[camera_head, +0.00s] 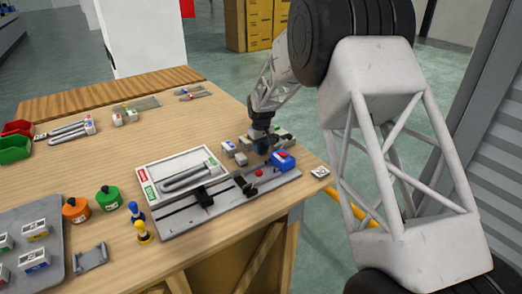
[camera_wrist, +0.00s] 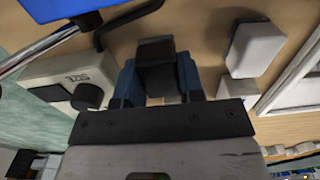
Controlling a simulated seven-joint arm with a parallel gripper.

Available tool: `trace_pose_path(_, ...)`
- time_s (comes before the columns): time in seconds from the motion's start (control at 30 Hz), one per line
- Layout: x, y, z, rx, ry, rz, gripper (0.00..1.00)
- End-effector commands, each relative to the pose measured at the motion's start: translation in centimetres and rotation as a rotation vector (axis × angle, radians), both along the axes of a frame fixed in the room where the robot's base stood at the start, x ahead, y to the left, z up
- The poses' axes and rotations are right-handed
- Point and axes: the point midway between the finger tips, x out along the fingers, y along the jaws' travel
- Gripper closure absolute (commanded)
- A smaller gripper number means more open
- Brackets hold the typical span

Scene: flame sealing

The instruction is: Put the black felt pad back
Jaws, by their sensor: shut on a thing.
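My gripper (camera_head: 262,144) is at the right part of the wooden table, low beside a pale device and behind the blue torch-like unit. In the wrist view its blue fingers (camera_wrist: 158,78) are closed on a small black block, the black felt pad (camera_wrist: 157,52). The pad sits between the fingertips over the wooden tabletop. In the head view the pad is too small and hidden by the gripper to make out. Whether it touches the table I cannot tell.
A pale device with a black knob (camera_wrist: 70,80) is close on the left in the wrist view; a white block (camera_wrist: 255,48) is on the right. In the head view, the blue unit (camera_head: 283,160) on its grey rail base (camera_head: 225,208) and a white-framed tray (camera_head: 150,200) stand nearby.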

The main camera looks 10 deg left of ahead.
Motion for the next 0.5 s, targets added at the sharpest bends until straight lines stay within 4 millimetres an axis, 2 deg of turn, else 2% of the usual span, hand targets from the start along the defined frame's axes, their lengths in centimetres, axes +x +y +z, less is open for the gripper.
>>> trace_pose_path(0.17,0.02,0.01,-1.34,0.001,-0.001,0.000,0.97)
trace_pose_path(0.5,0.01,0.01,-1.51,0.001,-0.001,0.000,0.97)
